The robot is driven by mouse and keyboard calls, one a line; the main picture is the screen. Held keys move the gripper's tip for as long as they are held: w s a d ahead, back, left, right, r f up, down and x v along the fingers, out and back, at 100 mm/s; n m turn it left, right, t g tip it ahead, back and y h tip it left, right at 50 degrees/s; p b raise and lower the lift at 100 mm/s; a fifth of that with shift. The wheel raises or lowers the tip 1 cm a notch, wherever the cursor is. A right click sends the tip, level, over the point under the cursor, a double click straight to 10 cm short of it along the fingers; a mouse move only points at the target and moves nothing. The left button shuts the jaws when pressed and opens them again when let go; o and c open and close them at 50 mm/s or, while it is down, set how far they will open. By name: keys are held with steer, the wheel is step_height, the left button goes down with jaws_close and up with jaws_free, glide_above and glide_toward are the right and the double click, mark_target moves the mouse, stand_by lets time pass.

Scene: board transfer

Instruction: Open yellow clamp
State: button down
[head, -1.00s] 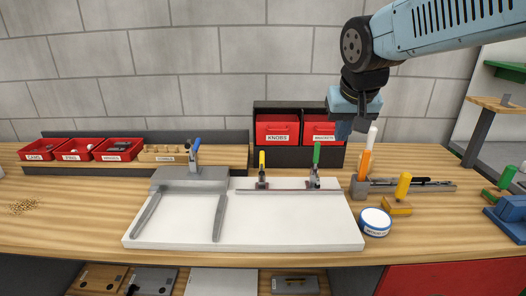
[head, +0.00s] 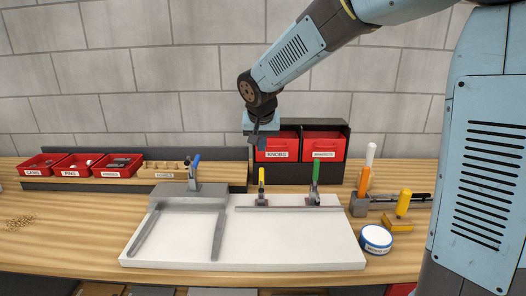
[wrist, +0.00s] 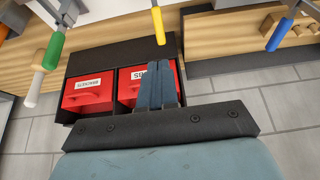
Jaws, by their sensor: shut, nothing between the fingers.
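The yellow clamp (head: 261,183) stands upright on the back rail of the white board (head: 285,240), its yellow handle pointing up. In the wrist view the yellow handle (wrist: 158,24) shows at the top middle, apart from my fingers. My gripper (head: 262,144) is shut and empty, above and behind the yellow clamp, in front of the red knobs bin. In the wrist view my gripper's fingertips (wrist: 160,66) are together. The yellow clamp's base is out of the wrist view.
A green-handled clamp (head: 315,182) stands right of the yellow one, and a blue-handled clamp (head: 194,172) left. Red bins (head: 277,147) in a black rack stand close behind. Orange and white handles rise at the right. The board's front middle is clear.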

mark_target(262, 172)
steer(key=x, duration=1.2)
steer(key=shift+w+f, duration=0.1)
steer(key=shift+f, duration=0.1)
